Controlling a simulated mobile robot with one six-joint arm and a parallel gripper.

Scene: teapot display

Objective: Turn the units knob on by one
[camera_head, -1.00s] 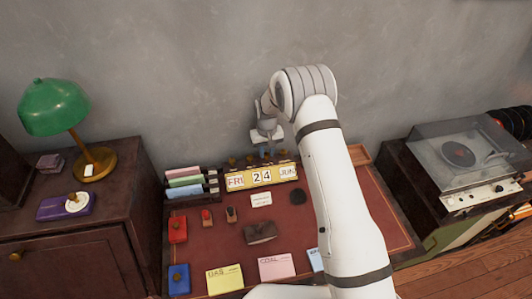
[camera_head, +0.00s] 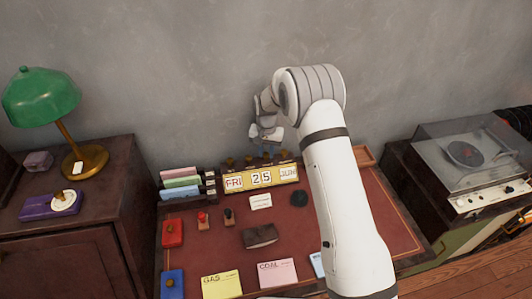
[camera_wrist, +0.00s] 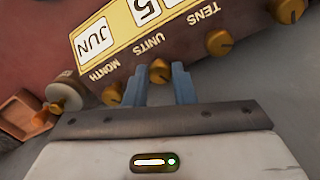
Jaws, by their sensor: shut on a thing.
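The desk calendar (camera_head: 262,178) is a yellow-faced block at the back of the desk, reading FRI 25 JUN. In the wrist view its yellow face (camera_wrist: 110,30) shows a 5 and JUN, upside down to me. The brass units knob (camera_wrist: 160,70) sits by the UNITS label, between the tens knob (camera_wrist: 219,43) and the month knob (camera_wrist: 112,93). My gripper (camera_wrist: 162,84) has its two blue fingers on either side of the units knob and is shut on it. In the head view my gripper (camera_head: 267,148) is behind the calendar top, its fingertips partly hidden.
A red-topped desk (camera_head: 215,250) holds cards, stamps and a dark block (camera_head: 260,236) in front of the calendar. A file rack (camera_head: 183,183) stands close to the calendar's left. A green lamp (camera_head: 42,95) is at left, and a record player (camera_head: 470,155) at right.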

